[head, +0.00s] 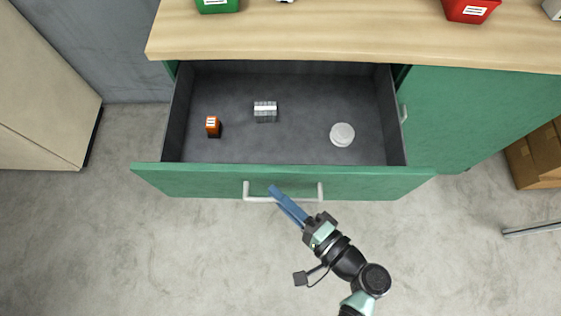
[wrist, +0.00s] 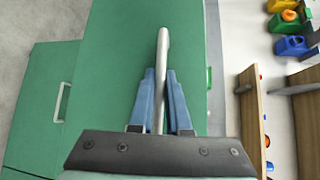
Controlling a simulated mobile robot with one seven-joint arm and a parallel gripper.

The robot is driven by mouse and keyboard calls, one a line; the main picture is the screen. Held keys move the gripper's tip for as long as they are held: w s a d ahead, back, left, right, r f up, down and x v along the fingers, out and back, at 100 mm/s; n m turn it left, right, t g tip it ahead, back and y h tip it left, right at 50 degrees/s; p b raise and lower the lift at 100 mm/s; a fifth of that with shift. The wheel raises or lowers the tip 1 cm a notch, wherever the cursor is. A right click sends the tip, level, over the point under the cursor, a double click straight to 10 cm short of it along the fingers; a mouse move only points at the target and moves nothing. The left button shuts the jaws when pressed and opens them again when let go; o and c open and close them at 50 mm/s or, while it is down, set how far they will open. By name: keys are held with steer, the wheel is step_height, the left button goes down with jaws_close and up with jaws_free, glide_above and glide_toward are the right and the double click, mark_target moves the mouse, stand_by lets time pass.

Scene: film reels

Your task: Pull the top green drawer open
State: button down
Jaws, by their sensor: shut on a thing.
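The top green drawer (head: 345,183) is pulled out from under the wooden top, and its grey inside shows in the head view. Its white bar handle (head: 312,198) runs along the front. My gripper (head: 277,192) has its blue fingers at the handle's left-middle part. In the wrist view the handle (wrist: 162,50) passes between the two blue fingers (wrist: 161,100), which are shut on it. The drawer holds an orange box (head: 213,124), a grey striped block (head: 265,108) and a round white disc (head: 342,133).
The wooden top (head: 320,35) carries a green bin (head: 216,5) and a red bin (head: 470,9). A green cabinet door (head: 465,110) stands to the right of the drawer. Cardboard boxes (head: 540,158) are at the far right. The floor in front is clear at left.

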steer(key=shift+s, duration=0.9)
steer(key=c, duration=0.9)
jaws_free()
steer(key=shift+d, duration=0.1)
steer(key=b+v, duration=0.1)
steer(key=v, duration=1.2)
steer(key=shift+s, duration=0.1)
